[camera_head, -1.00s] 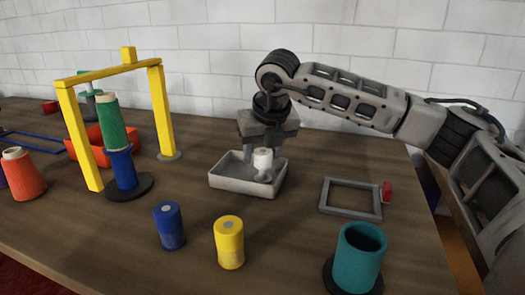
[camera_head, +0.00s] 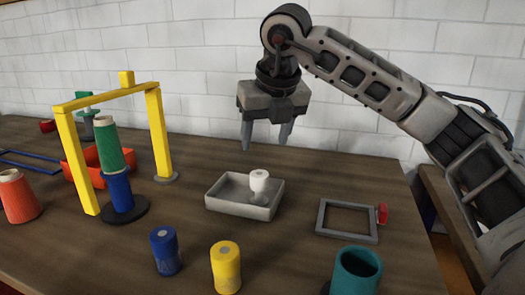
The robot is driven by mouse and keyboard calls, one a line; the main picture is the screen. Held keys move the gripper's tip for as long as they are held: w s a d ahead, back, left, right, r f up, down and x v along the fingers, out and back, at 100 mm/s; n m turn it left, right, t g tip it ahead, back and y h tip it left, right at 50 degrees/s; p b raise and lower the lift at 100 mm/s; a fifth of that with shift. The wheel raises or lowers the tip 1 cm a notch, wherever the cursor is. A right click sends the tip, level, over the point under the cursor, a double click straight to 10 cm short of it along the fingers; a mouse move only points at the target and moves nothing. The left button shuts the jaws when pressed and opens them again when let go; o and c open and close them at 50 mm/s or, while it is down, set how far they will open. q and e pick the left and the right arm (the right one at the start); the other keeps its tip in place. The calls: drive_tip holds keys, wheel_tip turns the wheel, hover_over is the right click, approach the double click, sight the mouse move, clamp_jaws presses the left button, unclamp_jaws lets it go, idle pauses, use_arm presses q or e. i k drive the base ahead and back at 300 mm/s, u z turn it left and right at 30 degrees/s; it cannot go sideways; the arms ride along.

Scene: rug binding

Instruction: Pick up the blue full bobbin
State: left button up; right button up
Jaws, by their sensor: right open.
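The blue full bobbin (camera_head: 166,252) stands upright on the table at the front, left of a yellow bobbin (camera_head: 226,268). My right gripper (camera_head: 266,146) is open and empty, raised above and behind the grey tray (camera_head: 225,206). It is up and to the right of the blue bobbin, well apart from it. A white bobbin (camera_head: 259,182) stands in the tray, below the gripper and clear of its fingers. My left gripper is not in view.
A yellow arch (camera_head: 73,160) stands at left over a green cone (camera_head: 107,145) on a blue base (camera_head: 120,192). An orange-red bin (camera_head: 88,175) is behind it. A teal cup (camera_head: 355,272) and a grey frame (camera_head: 322,218) are at right. An orange cone (camera_head: 17,198) is far left.

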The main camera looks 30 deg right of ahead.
sight(163, 241)
drive_tip(key=k, duration=1)
